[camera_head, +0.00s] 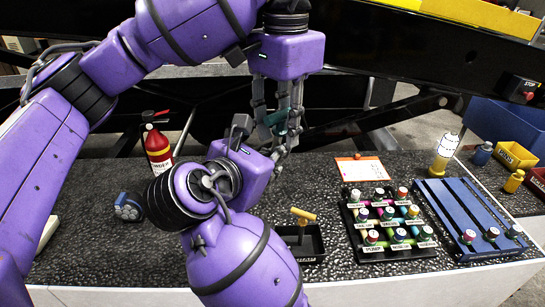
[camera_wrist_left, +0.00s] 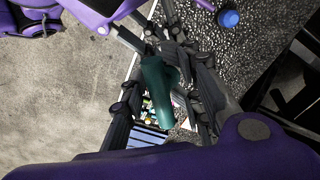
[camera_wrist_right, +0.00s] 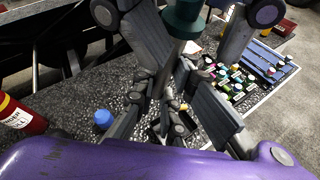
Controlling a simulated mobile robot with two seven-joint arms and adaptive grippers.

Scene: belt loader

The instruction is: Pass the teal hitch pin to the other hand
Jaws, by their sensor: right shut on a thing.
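The teal hitch pin (camera_head: 273,119) is held above the table between my two grippers. In the left wrist view its teal head (camera_wrist_left: 156,85) lies between the fingers of my left gripper (camera_wrist_left: 165,108), which hangs from above and stands open around it. In the right wrist view the teal head (camera_wrist_right: 186,18) is at the top and a grey shank runs down from it. My right gripper (camera_wrist_right: 165,105) is shut on that shank from below. Fingers of both grippers overlap in the head view, so my left gripper (camera_head: 278,122) partly hides the pin.
A black tray (camera_head: 318,240) with a yellow-handled item, a rack of coloured knobs (camera_head: 390,222) and a blue slotted tray (camera_head: 470,215) stand on the speckled table. A red extinguisher (camera_head: 157,150) stands behind at left. A dark beam crosses behind the grippers.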

